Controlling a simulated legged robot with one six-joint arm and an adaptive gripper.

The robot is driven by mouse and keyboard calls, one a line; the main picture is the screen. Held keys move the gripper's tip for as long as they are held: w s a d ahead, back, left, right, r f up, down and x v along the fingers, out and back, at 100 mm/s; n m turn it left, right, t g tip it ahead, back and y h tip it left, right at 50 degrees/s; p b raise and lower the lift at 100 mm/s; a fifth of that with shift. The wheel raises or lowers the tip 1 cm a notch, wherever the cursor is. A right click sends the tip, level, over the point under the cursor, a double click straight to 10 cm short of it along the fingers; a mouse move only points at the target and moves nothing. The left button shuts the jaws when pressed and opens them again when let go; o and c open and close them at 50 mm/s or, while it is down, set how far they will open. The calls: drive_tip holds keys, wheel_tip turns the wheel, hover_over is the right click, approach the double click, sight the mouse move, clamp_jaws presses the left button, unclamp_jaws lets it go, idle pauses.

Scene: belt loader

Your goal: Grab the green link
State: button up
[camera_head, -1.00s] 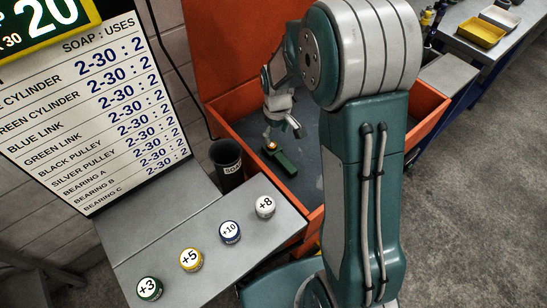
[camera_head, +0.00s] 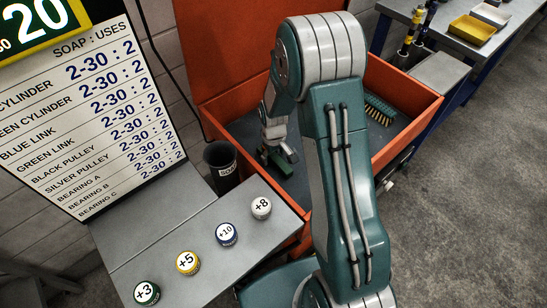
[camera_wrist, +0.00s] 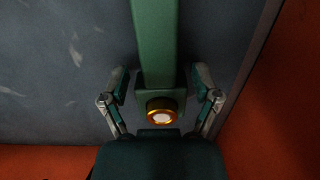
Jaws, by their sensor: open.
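The green link (camera_wrist: 157,45) lies on the grey floor of the orange bin, a long green bar with a brass-coloured ring (camera_wrist: 162,110) at its near end. In the head view the green link (camera_head: 280,164) is partly hidden by my gripper. My gripper (camera_wrist: 160,82) is open, with one finger on each side of the link near the ringed end. Gaps show between the fingers and the bar. In the head view my gripper (camera_head: 277,152) is low in the bin, right over the link.
The orange bin (camera_head: 408,78) has raised walls around the link; one wall is close on the right in the wrist view. A brush (camera_head: 379,107) lies at the bin's far right.

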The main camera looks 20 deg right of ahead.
drive_tip(key=shift+f, duration=0.2)
clamp_jaws()
